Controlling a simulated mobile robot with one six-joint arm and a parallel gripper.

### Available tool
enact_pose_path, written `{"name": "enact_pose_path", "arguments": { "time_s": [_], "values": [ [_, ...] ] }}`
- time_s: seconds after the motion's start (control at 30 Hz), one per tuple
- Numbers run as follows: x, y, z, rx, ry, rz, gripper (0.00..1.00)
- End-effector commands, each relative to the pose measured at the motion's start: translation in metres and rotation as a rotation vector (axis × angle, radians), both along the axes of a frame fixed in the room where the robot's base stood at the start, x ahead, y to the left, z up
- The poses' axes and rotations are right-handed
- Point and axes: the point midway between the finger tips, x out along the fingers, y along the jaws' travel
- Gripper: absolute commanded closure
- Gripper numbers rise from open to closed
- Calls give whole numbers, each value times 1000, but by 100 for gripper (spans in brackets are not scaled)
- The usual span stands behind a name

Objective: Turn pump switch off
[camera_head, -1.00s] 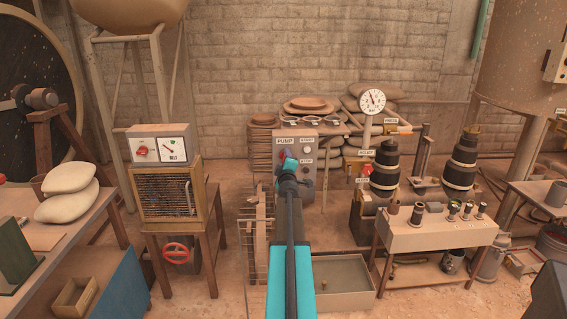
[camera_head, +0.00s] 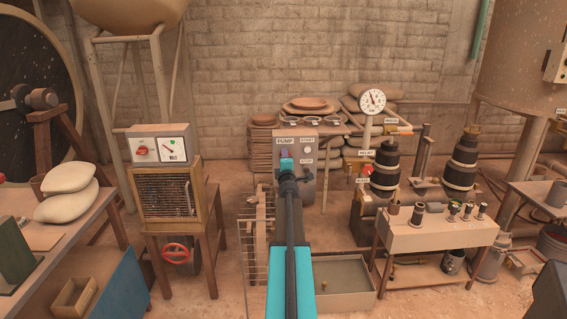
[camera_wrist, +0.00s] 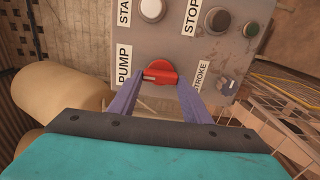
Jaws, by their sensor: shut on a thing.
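The pump switch is a red rotary knob (camera_wrist: 160,72) beside the PUMP label on a grey control panel (camera_wrist: 205,50). My gripper (camera_wrist: 162,80) has its two purple fingers on either side of the knob and is shut on it. A pale mark shows on the knob's face. In the head view the panel (camera_head: 309,139) stands at the centre, and my gripper (camera_head: 287,162) is at its lower left, hiding the knob.
The panel also carries a white button (camera_wrist: 152,8) by START, a dark button (camera_wrist: 217,19) by STOP and a small STROKE control (camera_wrist: 230,87). A grey tray (camera_head: 343,278) lies below right. A wire rack (camera_head: 247,245) stands left of my arm.

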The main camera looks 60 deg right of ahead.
Motion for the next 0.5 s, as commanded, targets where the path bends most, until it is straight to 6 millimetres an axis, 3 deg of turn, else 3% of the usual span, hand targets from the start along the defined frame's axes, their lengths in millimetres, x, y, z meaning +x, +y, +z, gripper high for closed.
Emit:
{"name": "enact_pose_path", "arguments": {
  "time_s": [0.03,0.07,0.17,0.5],
  "values": [
    [-4,-4,2,-2,3,-10,79],
    [-4,-4,2,-2,3,-10,55],
    [-4,-3,2,-2,2,-8,38],
    [-1,-1,1,-1,1,-3,38]
  ]
}}
